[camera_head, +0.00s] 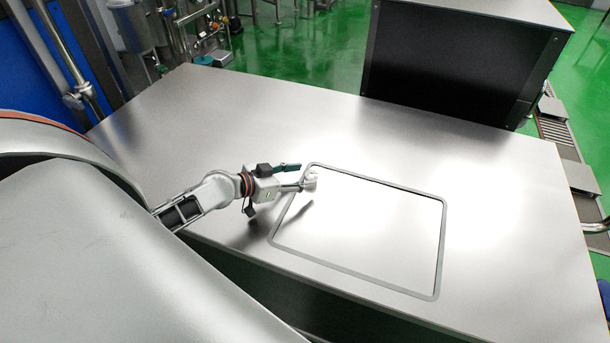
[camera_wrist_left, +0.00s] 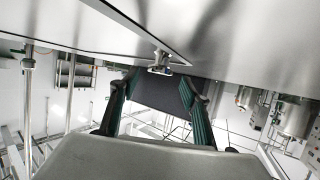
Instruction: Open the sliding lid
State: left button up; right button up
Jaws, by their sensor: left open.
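The sliding lid (camera_head: 375,225) is a bright flat rectangular panel with a grey border, set in the steel top; it looks closed, with no gap visible. A small pale handle (camera_head: 310,180) stands at its upper left edge, and the handle also shows in the left wrist view (camera_wrist_left: 160,66). My left gripper (camera_head: 291,177) is at the lid's left edge, close to the handle. In the left wrist view its two dark green fingers (camera_wrist_left: 157,84) are spread, with the handle between and just beyond their tips. I cannot tell whether they touch. My right gripper is not in view.
The lid is in a wide steel table top (camera_head: 200,110), clear around it. A large dark box with a steel top (camera_head: 455,60) stands behind. A roller conveyor (camera_head: 555,130) runs at the right. Pipes and vessels stand at the back left on a green floor.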

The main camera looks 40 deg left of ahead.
pick_arm(q)
jog(key=shift+x, duration=0.8)
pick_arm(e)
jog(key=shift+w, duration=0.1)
pick_arm(q)
jog(key=shift+c, duration=0.5)
